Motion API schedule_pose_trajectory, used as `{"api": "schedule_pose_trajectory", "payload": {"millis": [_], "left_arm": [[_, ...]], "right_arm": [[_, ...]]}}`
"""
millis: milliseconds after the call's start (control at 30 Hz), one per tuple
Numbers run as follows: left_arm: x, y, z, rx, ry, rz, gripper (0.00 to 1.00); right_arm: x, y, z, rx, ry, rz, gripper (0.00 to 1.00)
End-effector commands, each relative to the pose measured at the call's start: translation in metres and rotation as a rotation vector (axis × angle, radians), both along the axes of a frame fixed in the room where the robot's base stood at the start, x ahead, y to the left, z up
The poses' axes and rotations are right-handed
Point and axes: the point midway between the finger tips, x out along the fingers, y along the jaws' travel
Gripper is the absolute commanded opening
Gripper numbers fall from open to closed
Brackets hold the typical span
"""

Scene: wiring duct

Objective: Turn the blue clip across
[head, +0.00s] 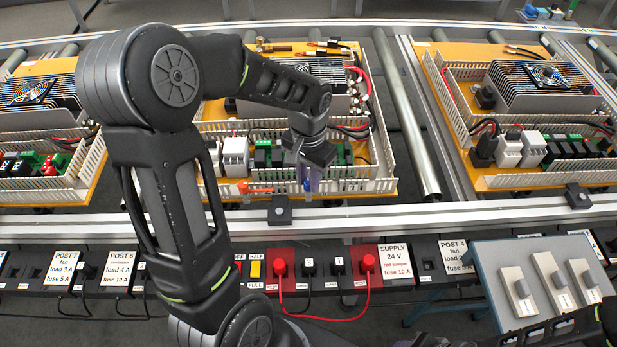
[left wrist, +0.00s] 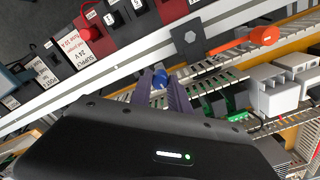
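The blue clip (head: 308,185) is at the front wiring duct of the middle board, mostly hidden by my left gripper (head: 308,178) in the head view. In the left wrist view a round blue part of the clip (left wrist: 160,79) shows between the two purplish fingertips of the left gripper (left wrist: 161,88). The fingers point down with one on each side of the clip. I cannot tell whether they touch it, or which way the clip is turned.
White relays (head: 236,150) stand behind. A dark block (head: 280,211) sits on the front rail. Plugs and red cables line the post strip.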

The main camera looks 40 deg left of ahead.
Motion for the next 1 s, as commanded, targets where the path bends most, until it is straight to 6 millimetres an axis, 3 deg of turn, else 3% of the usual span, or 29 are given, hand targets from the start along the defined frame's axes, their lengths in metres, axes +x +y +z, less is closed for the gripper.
{"api": "schedule_pose_trajectory", "payload": {"millis": [233,567,733,1000], "left_arm": [[0.0,0.0,0.0,0.0,0.0,0.0,0.43],[0.0,0.0,0.003,0.0,0.0,0.001,0.43],[0.001,0.0,0.02,0.0,-0.003,0.0,0.43],[0.001,0.0,0.064,0.0,-0.003,0.001,0.43]], "right_arm": [[0.0,0.0,0.0,0.0,0.0,0.0,0.36],[0.0,0.0,0.0,0.0,0.0,0.0,0.36],[0.0,0.0,-0.002,0.0,0.0,0.0,0.36],[0.0,0.0,-0.004,0.0,0.0,0.0,0.36]]}}
